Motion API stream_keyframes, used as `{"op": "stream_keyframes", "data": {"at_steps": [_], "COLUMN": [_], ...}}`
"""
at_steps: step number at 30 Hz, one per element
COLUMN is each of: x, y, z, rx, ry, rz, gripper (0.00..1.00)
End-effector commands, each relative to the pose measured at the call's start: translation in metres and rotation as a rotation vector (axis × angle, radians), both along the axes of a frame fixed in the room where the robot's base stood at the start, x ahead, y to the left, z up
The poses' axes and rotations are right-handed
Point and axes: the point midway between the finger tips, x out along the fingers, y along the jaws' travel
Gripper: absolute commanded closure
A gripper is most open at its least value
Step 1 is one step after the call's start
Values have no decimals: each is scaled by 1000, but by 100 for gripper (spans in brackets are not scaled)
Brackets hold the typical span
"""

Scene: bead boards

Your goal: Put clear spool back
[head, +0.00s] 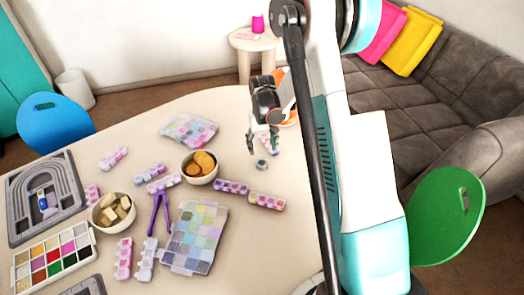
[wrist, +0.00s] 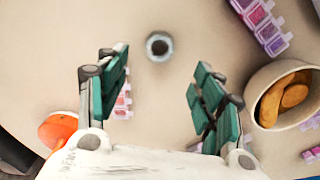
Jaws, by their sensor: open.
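The clear spool (head: 261,164) looks like a small grey ring-shaped cylinder standing alone on the cream table, right of the middle. It also shows in the wrist view (wrist: 159,46), end-on with a dark hole, beyond the fingertips and between their lines. My gripper (head: 264,141) hangs just above and behind the spool in the head view. Its green-padded fingers (wrist: 158,92) are spread apart with nothing between them. The spool appears apart from both fingers. I cannot tell which spot is the spool's own place.
A bowl of brown pieces (head: 203,167) stands left of the spool, with purple bead boxes (head: 266,201) in front. A bead organizer (head: 197,235), purple tool (head: 159,214), cube bowl (head: 111,213) and grey bead board (head: 45,197) lie further left. Table around the spool is clear.

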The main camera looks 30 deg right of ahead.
Motion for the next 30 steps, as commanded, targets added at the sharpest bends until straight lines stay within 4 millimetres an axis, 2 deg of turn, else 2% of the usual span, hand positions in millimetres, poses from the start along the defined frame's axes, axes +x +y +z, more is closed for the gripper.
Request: {"op": "stream_keyframes", "data": {"at_steps": [1,11,20,24,30], "x": [0,-3,-28,-46,-78], "y": [0,4,30,43,61], "z": [10,41,123,159,203], "rx": [0,-3,-22,-30,-40], "ry": [0,-14,-113,-165,-240], "rz": [0,5,39,55,79], "gripper": [39,39,39,39,39]}}
